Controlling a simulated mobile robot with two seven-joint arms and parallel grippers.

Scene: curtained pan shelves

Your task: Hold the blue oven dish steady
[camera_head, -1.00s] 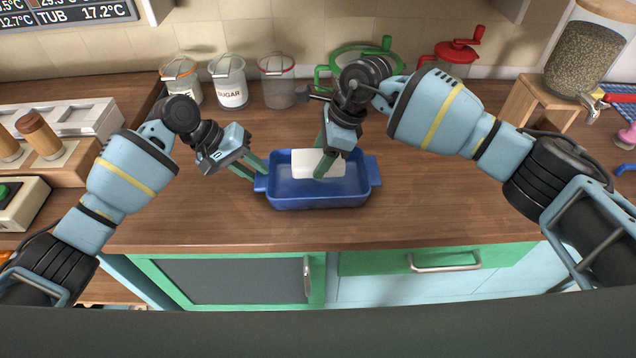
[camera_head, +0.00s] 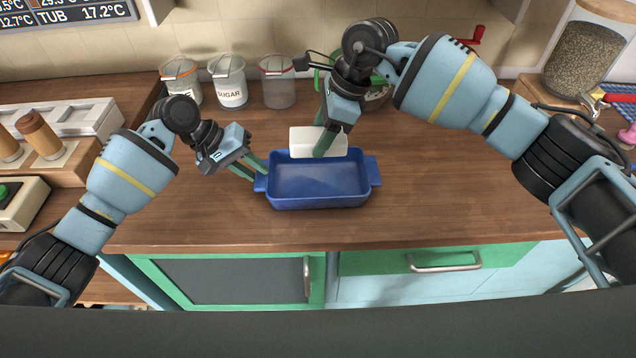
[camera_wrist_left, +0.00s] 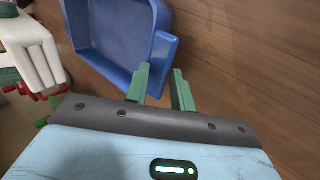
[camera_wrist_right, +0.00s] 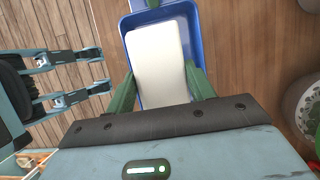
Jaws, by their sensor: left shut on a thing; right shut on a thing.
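The blue oven dish (camera_head: 320,202) sits level on the wooden counter; it also shows in the left wrist view (camera_wrist_left: 112,45). My left gripper (camera_head: 258,170) is shut on the dish's left handle (camera_wrist_left: 163,47). My right gripper (camera_head: 325,138) is shut on a white block (camera_head: 303,141) and holds it at the dish's back rim in the head view. The block lies between the green fingers in the right wrist view (camera_wrist_right: 158,60), with the dish below it. The dish's inside looks empty in the head view.
A grain dispenser (camera_head: 583,60) is at the back right. The counter right of the dish is clear.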

